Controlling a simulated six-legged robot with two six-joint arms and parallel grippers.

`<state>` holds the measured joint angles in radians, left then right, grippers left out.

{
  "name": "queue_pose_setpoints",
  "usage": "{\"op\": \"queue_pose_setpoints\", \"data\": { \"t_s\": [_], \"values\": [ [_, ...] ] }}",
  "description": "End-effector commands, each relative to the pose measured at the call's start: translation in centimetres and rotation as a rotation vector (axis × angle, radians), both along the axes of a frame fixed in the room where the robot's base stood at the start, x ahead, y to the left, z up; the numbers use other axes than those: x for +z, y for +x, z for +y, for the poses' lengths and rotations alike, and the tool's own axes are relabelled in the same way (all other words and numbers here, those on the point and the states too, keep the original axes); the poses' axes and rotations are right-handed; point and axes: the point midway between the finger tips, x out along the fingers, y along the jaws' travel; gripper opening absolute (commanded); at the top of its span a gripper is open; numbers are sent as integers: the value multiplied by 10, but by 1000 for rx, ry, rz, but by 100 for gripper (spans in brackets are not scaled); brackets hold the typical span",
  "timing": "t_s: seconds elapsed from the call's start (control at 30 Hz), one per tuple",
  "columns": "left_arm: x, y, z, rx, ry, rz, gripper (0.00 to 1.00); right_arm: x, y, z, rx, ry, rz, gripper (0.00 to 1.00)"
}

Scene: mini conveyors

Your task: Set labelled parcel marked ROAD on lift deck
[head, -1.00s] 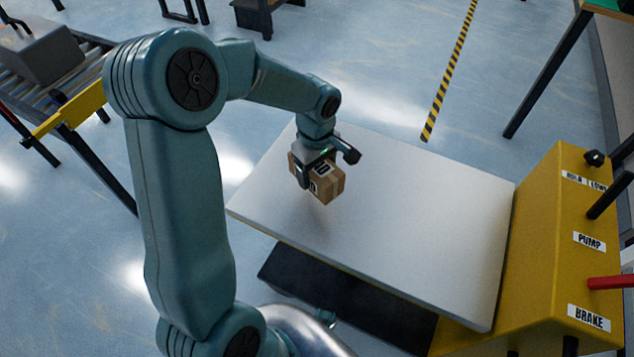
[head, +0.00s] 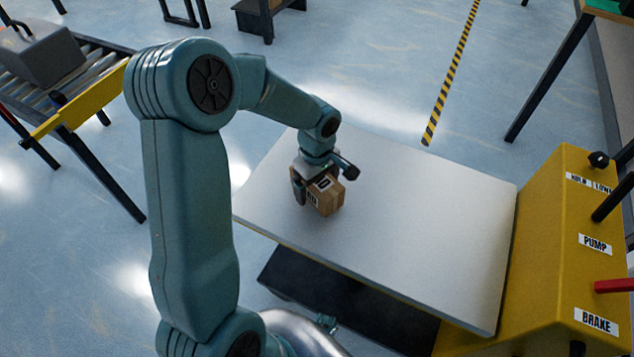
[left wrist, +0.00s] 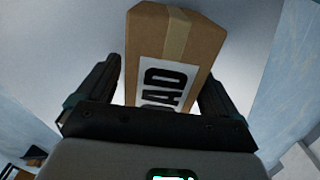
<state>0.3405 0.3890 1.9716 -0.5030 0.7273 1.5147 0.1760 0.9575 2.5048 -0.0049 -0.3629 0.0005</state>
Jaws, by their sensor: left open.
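The labelled parcel (head: 327,200) is a small brown cardboard box with tape and white labels. It is at the left part of the pale lift deck (head: 420,235) and appears to rest on it. In the left wrist view the parcel (left wrist: 200,45) shows a white label with "AD" readable, the rest hidden by the gripper. My left gripper (head: 318,182) is at the parcel. My right gripper is not in view.
A yellow control housing (head: 545,250) with PUMP and BRAKE labels and levers stands at the deck's right end. A roller conveyor (head: 85,80) with a grey case (head: 40,55) is at the upper left. Most of the deck is clear.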

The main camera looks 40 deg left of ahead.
Motion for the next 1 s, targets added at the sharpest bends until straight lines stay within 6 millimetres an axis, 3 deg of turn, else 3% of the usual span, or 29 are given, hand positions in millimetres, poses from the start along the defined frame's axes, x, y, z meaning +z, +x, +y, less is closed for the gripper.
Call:
{"op": "queue_pose_setpoints", "data": {
  "t_s": [0.17,0.63,0.8,1.0],
  "values": [
    [9,0,0,0,1,-2,94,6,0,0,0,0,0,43],
    [108,1,1,0,2,-3,94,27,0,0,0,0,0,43],
    [122,1,1,0,1,-1,94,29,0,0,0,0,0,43],
    [123,0,1,0,1,0,94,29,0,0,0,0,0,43]
  ]
}}
